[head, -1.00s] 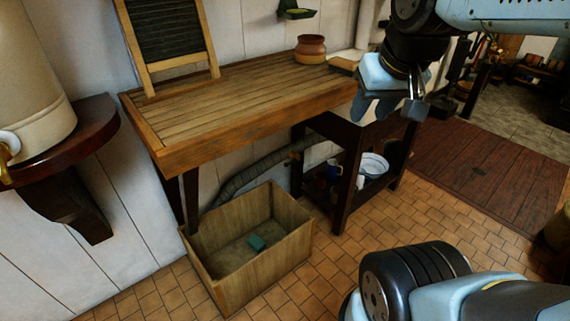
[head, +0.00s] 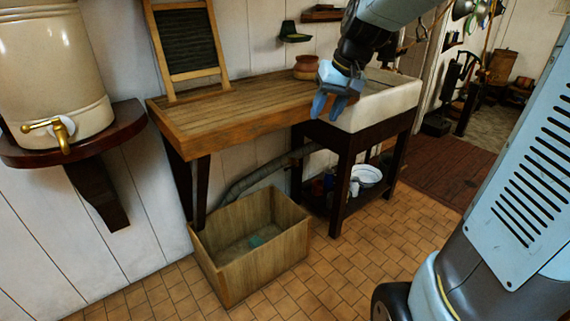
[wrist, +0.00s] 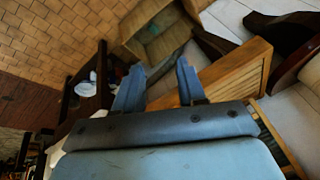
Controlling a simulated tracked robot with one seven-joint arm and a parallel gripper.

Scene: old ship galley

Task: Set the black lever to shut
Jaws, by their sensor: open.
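I cannot make out a black lever in either view. My gripper (head: 328,106) is open and empty, its blue fingers pointing down in front of the white sink, by the right end of the wooden drainboard. In the wrist view my gripper (wrist: 159,68) shows its two fingers spread apart with nothing between them. A brass tap (head: 50,130) sits on the cream urn (head: 55,65) at the far left of the head view. The gripper is well to the right of this tap.
The wooden drainboard (head: 255,101) holds a washboard (head: 188,40) and a brown pot (head: 307,68). The white sink (head: 385,100) is at its right. An open wooden crate (head: 255,272) stands on the tiles below. The tiled floor at front centre is clear.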

